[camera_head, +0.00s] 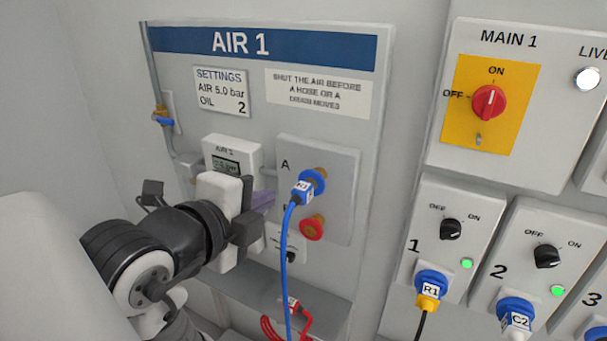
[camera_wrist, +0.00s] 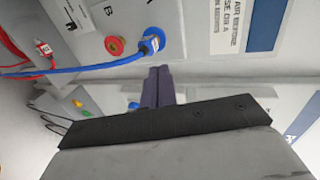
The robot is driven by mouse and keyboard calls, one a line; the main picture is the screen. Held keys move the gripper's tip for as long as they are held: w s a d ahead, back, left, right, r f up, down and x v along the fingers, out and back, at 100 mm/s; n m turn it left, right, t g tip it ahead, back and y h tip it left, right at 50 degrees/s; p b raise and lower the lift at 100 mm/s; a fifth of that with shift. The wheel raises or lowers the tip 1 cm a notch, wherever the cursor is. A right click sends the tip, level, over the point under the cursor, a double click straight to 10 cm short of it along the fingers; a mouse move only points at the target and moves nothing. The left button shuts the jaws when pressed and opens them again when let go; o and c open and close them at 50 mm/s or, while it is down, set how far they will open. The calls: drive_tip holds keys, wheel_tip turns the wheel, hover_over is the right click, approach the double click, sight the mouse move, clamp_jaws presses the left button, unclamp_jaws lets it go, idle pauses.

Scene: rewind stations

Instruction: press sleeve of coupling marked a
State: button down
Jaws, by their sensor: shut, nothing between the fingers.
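The coupling marked A (camera_head: 317,176) is on a grey plate, with a blue ring-shaped sleeve and a brass body behind it. A blue hose (camera_head: 284,260) with a white tag is plugged into it. In the wrist view the blue sleeve (camera_wrist: 151,34) lies just beyond my fingertips, slightly to their left. My gripper (camera_head: 266,200) is shut and empty, its purple fingers together, left of coupling A in the head view. In the wrist view the closed fingertips (camera_wrist: 160,70) look apart from the sleeve; the exact gap is unclear.
A red coupling (camera_head: 311,228) sits just below A. A red hose (camera_head: 293,303) lies by the ledge (camera_head: 335,307) below. The gauge (camera_head: 232,155) is behind my wrist. A blue-handled valve (camera_head: 164,121) is on the left pipe. Switch boxes (camera_head: 445,210) stand to the right.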

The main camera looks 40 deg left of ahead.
sight(308, 182)
drive_tip(key=p+x, duration=0.1)
drive_tip(key=x, duration=0.7)
drive_tip(key=r+p+x, duration=0.1)
drive_tip(key=x, duration=0.4)
drive_tip(key=shift+w+p, duration=0.2)
drive_tip(key=shift+p, duration=0.1)
drive_tip(key=shift+b+x, duration=0.55)
drive_tip(key=shift+x, duration=0.25)
drive_tip(key=shift+w+r, duration=0.1)
drive_tip(key=shift+r, duration=0.3)
drive_tip(key=shift+f, duration=0.1)
drive_tip(key=b+v, duration=0.1)
drive_tip(key=v, duration=1.3)
drive_tip(key=shift+b, duration=0.4)
drive_tip(key=shift+a, duration=0.1)
